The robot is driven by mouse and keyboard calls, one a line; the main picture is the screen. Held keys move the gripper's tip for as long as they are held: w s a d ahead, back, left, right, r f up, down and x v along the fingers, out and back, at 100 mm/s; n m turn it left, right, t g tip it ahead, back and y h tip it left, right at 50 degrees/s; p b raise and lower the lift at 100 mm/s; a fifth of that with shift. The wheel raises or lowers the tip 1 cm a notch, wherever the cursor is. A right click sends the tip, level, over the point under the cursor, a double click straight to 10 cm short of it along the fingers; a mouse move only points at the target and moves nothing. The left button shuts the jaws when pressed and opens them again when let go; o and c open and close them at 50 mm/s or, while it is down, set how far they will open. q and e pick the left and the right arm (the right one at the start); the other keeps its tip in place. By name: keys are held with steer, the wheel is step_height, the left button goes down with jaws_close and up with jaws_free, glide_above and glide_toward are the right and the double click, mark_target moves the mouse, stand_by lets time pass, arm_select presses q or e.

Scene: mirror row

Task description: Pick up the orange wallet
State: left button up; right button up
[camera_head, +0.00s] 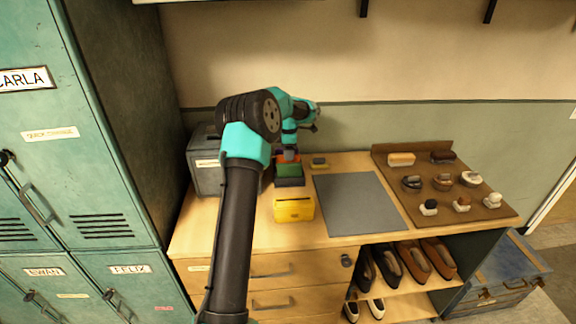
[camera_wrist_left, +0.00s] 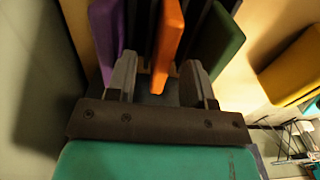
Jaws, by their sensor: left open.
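The orange wallet (camera_wrist_left: 168,38) stands on edge between a purple wallet (camera_wrist_left: 106,38) on its left and a green wallet (camera_wrist_left: 217,42) on its right in the left wrist view. My left gripper (camera_wrist_left: 159,64) is open, with one finger on each side of the orange wallet's near end. I cannot tell whether the fingers touch it. In the head view my left gripper (camera_head: 289,153) is over the dark rack (camera_head: 291,183), where the green wallet (camera_head: 289,171) shows and the orange one is mostly hidden. My right gripper is not in view.
A yellow box (camera_head: 294,209) stands in front of the rack, and a grey metal box (camera_head: 208,175) is to its left. A grey mat (camera_head: 360,203) lies bare to the right. A brown board (camera_head: 480,205) with brushes and small items is farther right.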

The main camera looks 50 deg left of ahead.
arm_select(q)
steer(key=f, duration=0.4)
steer(key=shift+d, duration=0.2)
steer(key=shift+c, duration=0.2)
jaws_close()
